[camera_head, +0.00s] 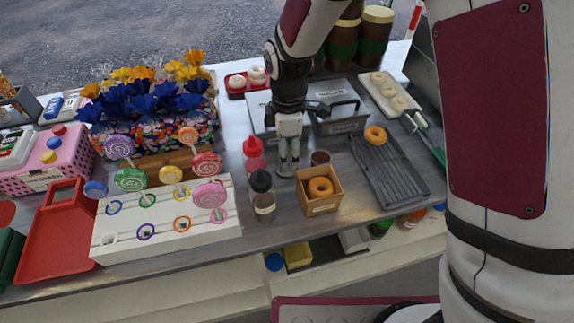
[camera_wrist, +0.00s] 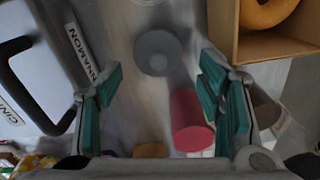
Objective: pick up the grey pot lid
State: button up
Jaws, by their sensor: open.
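My gripper (camera_head: 288,165) points down over the counter, between the red-topped bottle and the wooden box. In the wrist view my gripper (camera_wrist: 168,95) has its green-padded fingers wide apart, with nothing held between them.
A red-topped bottle (camera_head: 254,156) and a black-capped bottle (camera_head: 262,196) stand left of my gripper. A wooden box (camera_head: 318,192) with a doughnut (camera_head: 320,187) stands to the right. Grey lidded tins (camera_head: 340,122) stand behind my gripper.

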jog(key=shift+w+f, duration=0.1)
jog(key=shift+f, duration=2.3)
jog(key=c, duration=0.5)
